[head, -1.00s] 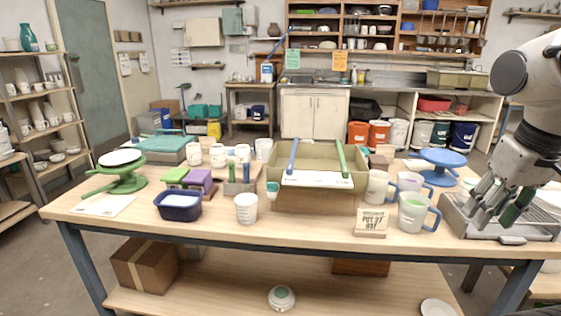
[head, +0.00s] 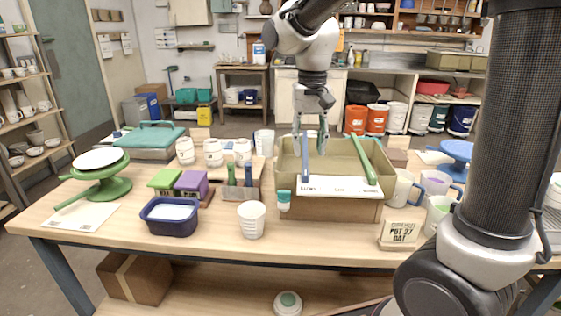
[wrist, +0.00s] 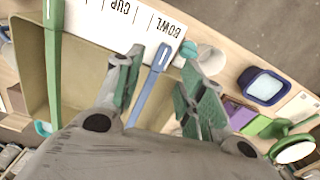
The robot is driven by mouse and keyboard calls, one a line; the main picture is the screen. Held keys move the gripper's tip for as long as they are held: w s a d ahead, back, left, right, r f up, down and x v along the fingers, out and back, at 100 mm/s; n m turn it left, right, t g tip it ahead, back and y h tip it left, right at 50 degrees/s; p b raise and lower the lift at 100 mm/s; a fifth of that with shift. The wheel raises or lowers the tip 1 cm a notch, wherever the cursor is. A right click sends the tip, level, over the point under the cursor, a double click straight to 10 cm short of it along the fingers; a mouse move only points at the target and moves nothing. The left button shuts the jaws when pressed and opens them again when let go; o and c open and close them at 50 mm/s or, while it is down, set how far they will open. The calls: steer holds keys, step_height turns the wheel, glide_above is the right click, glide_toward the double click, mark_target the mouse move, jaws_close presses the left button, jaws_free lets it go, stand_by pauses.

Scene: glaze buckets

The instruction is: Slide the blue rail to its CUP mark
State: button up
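The blue rail (head: 305,160) lies across the left part of the olive box (head: 288,204), its near end by the white strip (head: 340,187). In the wrist view the blue rail (wrist: 148,88) ends beside the word BOWL on the strip (wrist: 150,22); the CUP mark lies farther toward the green rail (wrist: 54,62). The green rail (head: 363,158) lies over the box's right part. My gripper (head: 310,146) is over the box. In the wrist view my gripper (wrist: 162,62) is open, a finger on each side of the blue rail; contact is not visible.
Tools in a wooden block (head: 240,184) stand left of the box. Mugs (head: 403,188) and a sign (head: 399,233) stand to its right.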

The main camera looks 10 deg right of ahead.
mark_target(306, 171)
steer(key=shift+w+a+r+m, duration=0.2)
steer(key=shift+w+a+m, duration=0.1)
steer(key=shift+w, duration=0.1)
steer(key=shift+s+m, duration=0.2)
steer(key=shift+m, duration=0.2)
steer(key=shift+f, duration=0.15)
step_height(306, 171, down, 8)
steer(key=shift+d+r, duration=0.1)
steer(key=shift+r, duration=0.15)
jaws_close()
